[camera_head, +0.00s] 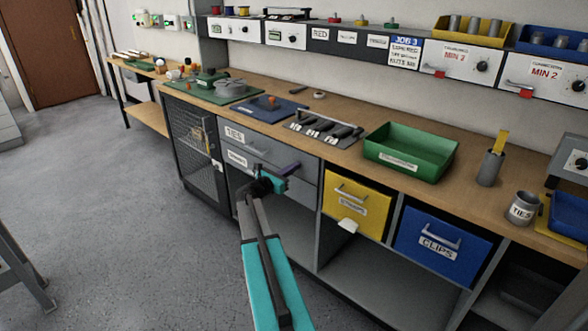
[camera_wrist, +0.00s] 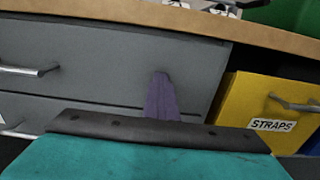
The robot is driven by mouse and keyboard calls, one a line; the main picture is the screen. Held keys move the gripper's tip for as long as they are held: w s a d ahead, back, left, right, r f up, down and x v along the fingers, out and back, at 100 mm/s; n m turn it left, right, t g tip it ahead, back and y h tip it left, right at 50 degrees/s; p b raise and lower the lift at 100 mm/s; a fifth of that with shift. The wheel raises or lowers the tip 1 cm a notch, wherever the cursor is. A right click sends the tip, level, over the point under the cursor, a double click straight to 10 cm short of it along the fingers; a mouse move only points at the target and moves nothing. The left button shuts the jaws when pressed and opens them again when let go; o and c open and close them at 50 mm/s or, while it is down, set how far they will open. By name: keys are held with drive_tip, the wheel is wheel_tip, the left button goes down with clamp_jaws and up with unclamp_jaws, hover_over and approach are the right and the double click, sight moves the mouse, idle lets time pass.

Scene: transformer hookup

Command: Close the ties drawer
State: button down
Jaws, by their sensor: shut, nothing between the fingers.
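The ties drawer (camera_head: 270,147) is the grey upper drawer under the worktop, with a TIES label on its front. Its front also fills the upper left of the wrist view (camera_wrist: 110,55), with a bar handle (camera_wrist: 32,71) at the left. The front sits close under the worktop edge and looks flush or nearly so. My gripper (camera_head: 292,168) is shut and empty, its purple fingers (camera_wrist: 162,97) pointing at the right part of the drawer front. The fingertips are at or very near that front; I cannot tell whether they touch.
A second grey drawer (camera_head: 238,159) is below. A yellow STRAPS bin (camera_head: 357,203) and a blue CLIPS bin (camera_head: 440,245) are to the right. A mesh door (camera_head: 193,140) is to the left. A green tray (camera_head: 410,150) stands on the worktop. The floor in front is clear.

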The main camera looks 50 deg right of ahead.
drive_tip(key=w+a, duration=0.1)
drive_tip(key=a, duration=1.3)
